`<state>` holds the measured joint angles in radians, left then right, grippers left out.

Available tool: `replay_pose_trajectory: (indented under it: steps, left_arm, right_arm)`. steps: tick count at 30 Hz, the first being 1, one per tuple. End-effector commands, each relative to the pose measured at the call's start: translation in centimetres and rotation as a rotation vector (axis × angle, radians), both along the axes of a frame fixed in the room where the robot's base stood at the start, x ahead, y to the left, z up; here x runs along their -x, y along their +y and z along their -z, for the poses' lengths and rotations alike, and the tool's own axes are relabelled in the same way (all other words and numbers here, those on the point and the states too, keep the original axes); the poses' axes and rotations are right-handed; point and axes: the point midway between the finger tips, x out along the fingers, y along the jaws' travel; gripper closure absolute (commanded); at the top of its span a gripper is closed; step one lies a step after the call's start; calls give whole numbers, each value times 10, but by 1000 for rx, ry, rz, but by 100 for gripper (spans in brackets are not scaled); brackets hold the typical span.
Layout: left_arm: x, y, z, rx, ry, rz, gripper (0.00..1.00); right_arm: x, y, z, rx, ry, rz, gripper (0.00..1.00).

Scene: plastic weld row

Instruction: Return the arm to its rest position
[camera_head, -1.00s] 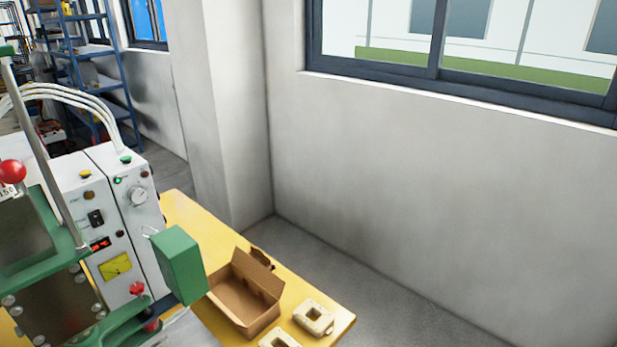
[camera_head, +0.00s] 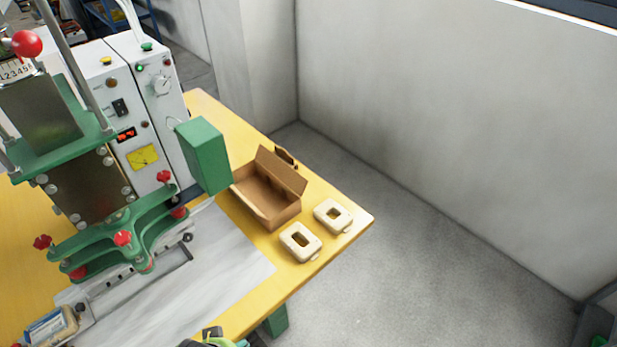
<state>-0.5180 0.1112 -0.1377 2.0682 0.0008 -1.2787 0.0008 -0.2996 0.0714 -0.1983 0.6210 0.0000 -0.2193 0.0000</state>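No arm or gripper of mine can be made out for sure. A dark and green piece (camera_head: 222,338) is cut off by the bottom edge, by the table's front edge; I cannot tell what it is. The green and white welding machine (camera_head: 82,190) stands on the yellow table (camera_head: 345,235) at the left. An open cardboard box (camera_head: 268,200) stands to its right. Two cream plastic parts with a square opening lie beside the box, one nearer (camera_head: 300,242) and one farther right (camera_head: 333,215).
A grey sheet-like surface (camera_head: 215,265) lies in front of the machine. A small container (camera_head: 50,328) is at the lower left. The floor (camera_head: 430,265) right of the table is clear up to the white wall (camera_head: 460,130). A dark and green object (camera_head: 597,325) is cut off at the lower right.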

Motion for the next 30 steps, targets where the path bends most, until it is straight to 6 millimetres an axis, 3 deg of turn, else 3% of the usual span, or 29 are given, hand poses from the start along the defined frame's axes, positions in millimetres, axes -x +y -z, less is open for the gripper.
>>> replay_pose_trajectory:
  steps: [1, 8, 12, 18, 24, 30]
  left_arm:
    - [3, 0, 26, -1, 15, 2, 35]
    - [30, 3, 156, -7, 65, 11, 35]
    - [65, 8, 232, -11, 97, 18, 35]
    - [129, 19, 315, -16, 140, 28, 35]
    - [176, 28, 352, -21, 164, 35, 35]
    - [190, 31, 358, -22, 169, 38, 35]
  right_arm:
    - [0, 0, 9, 0, 0, 0, 60]
    - [0, -2, 38, 2, 1, -2, 60]
    - [0, -4, 56, 6, 1, -3, 60]
    - [0, -7, 80, 9, 1, -4, 60]
    - [1, -7, 92, 9, 2, -5, 60]
    - [1, -7, 93, 9, 2, -5, 60]
